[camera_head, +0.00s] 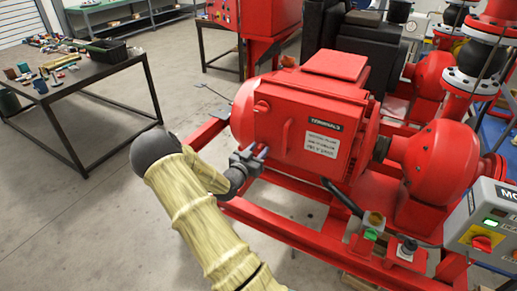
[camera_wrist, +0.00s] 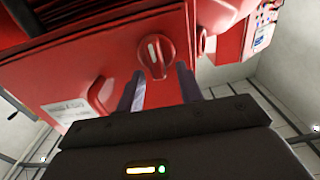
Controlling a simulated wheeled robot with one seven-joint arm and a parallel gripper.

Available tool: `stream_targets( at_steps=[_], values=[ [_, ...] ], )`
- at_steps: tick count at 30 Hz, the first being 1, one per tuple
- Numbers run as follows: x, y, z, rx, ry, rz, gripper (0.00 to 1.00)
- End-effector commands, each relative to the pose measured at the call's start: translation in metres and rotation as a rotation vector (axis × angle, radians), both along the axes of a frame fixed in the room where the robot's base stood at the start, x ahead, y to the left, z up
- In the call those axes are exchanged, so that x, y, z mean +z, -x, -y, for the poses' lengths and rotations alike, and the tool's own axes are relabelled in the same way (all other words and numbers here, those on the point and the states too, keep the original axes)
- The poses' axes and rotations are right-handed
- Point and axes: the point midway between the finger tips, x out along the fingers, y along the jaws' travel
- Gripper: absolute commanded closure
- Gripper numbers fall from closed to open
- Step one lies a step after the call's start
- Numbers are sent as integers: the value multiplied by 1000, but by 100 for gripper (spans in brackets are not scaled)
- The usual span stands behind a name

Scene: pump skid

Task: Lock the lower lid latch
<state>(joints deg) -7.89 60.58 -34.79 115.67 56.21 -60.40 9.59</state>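The red terminal box lid (camera_head: 325,125) carries a white label and a vertical handle. The upper latch (camera_head: 262,107) shows near the lid's left edge. In the head view my gripper (camera_head: 262,152) is at the lid's lower left and hides the lower latch. In the wrist view, which looks upside down, the lower latch (camera_wrist: 154,55) is a round red knob with a pale, nearly upright mark. My gripper (camera_wrist: 159,72) is open, its two dark fingers apart, with the knob ahead of and between their tips. I cannot tell whether they touch it.
The lid handle (camera_wrist: 100,95) stands close to the left finger in the wrist view. Red skid rails (camera_head: 275,225) run below the box. A control box (camera_head: 485,225) is at the right. A dark workbench (camera_head: 85,75) with small items stands at the left, with free floor between.

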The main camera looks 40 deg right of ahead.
Motion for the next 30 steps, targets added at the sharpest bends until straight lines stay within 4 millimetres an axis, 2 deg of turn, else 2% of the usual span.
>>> stream_targets(
  at_steps=[9,14,15,30],
  values=[
    [0,-1,3,0,0,-1,66],
    [0,-1,3,0,0,-1,97],
    [0,-1,3,0,0,0,100],
    [-3,1,4,-1,-28,70,100]
  ],
)
